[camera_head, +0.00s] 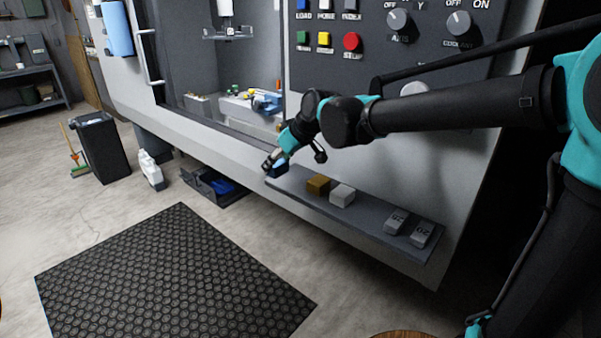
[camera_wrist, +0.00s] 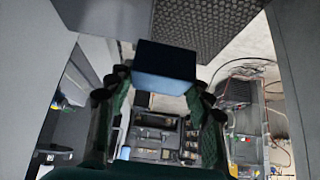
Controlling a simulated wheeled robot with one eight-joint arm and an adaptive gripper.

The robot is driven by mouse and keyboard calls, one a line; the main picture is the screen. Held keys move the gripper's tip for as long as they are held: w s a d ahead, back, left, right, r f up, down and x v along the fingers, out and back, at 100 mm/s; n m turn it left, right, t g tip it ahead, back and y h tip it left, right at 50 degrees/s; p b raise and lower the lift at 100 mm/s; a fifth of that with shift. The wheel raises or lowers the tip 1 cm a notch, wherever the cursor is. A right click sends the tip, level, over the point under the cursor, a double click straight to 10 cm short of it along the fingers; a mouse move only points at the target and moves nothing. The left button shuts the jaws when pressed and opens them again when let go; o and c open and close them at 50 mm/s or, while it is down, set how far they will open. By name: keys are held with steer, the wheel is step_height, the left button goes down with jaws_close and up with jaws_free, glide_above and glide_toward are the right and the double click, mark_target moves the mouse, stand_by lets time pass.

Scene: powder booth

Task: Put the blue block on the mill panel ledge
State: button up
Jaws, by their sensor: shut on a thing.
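The blue block (camera_head: 280,169) is held in my gripper (camera_head: 273,163), near the left end of the mill panel ledge (camera_head: 368,217) in the head view. In the wrist view the blue block (camera_wrist: 165,67) sits between the two fingers of my gripper (camera_wrist: 160,88), which are shut on it. The ledge is a long dark grey shelf on the front of the machine. I cannot tell whether the block touches the ledge or is just above or beside it.
A brown-yellow block (camera_head: 318,185) and a pale grey block (camera_head: 342,195) stand on the ledge. Two labelled grey pieces (camera_head: 396,221) (camera_head: 422,234) lie at its right end. Bare ledge shows between these groups. Below are an open dark bin (camera_head: 213,188) and a black floor mat (camera_head: 175,280).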

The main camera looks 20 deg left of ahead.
mark_target(326, 187)
steer(key=w+d, duration=0.1)
steer(key=w, duration=0.1)
steer(key=w+d+f, duration=0.1)
steer(key=w, duration=0.2)
steer(key=w+d+f, duration=0.1)
steer(key=w, duration=0.2)
steer(key=shift+d, duration=0.1)
steer(key=shift+w+d+f, duration=0.1)
steer(key=shift+w+f, duration=0.1)
steer(key=shift+f, duration=1.05)
steer(key=shift+w+d+f, duration=0.1)
steer(key=shift+w+f, duration=0.05)
steer(key=shift+f, duration=1.1)
steer(key=shift+a, duration=0.1)
steer(key=o, duration=1.5)
steer(key=shift+f, duration=0.1)
steer(key=shift+o, duration=0.2)
steer(key=shift+r, duration=0.3)
steer(key=s+d, duration=0.1)
steer(key=d, duration=0.3)
steer(key=s+d, duration=0.2)
steer(key=d, duration=0.2)
steer(key=s+d, duration=0.2)
steer(key=d, duration=0.2)
steer(key=shift+r, duration=0.25)
